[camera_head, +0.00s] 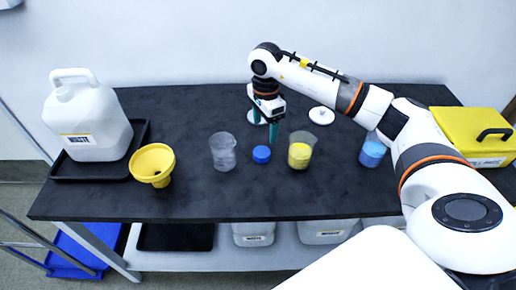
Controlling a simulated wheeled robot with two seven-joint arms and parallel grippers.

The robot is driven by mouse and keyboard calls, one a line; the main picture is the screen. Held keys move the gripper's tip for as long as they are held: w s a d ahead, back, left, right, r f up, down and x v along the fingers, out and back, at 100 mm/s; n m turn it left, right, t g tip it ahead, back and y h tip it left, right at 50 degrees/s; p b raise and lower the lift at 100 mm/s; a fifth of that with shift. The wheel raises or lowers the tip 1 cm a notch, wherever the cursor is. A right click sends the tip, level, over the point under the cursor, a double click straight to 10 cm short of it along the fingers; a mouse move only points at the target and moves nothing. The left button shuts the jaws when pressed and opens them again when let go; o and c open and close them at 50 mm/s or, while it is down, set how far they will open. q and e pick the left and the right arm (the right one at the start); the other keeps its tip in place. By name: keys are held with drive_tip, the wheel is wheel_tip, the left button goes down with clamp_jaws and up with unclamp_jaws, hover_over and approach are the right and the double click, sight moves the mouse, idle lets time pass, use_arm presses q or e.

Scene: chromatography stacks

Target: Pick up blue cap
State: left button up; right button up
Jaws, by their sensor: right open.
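The blue cap (262,154) lies on the black tabletop between a clear beaker and a beaker of yellow stuff. My right gripper (273,136) hangs above the table, just behind and slightly right of the cap, fingers pointing down. It is open and holds nothing that I can see. The gap between its fingers and the tabletop is hard to judge. My left gripper is not in view.
The clear beaker (223,151) stands left of the cap, the yellow-filled beaker (300,150) right. A blue-filled beaker (372,151), yellow funnel (152,164), white waste jug (88,122) on a black tray (122,160), white disc (321,115) and yellow box (474,134) share the table.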

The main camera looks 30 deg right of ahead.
sight(262, 151)
wheel_tip(262, 151, down, 4)
drive_tip(key=shift+s, duration=0.1)
drive_tip(key=f, duration=0.3)
drive_tip(key=f+p, duration=0.1)
drive_tip(key=shift+a+f, duration=0.3)
drive_tip(key=shift+f, duration=0.05)
drive_tip(key=shift+w+f, duration=0.2)
drive_tip(key=shift+f, duration=0.15)
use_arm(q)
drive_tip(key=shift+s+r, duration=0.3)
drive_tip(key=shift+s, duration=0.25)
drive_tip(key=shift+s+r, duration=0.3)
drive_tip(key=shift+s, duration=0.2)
use_arm(e)
drive_tip(key=c, duration=1)
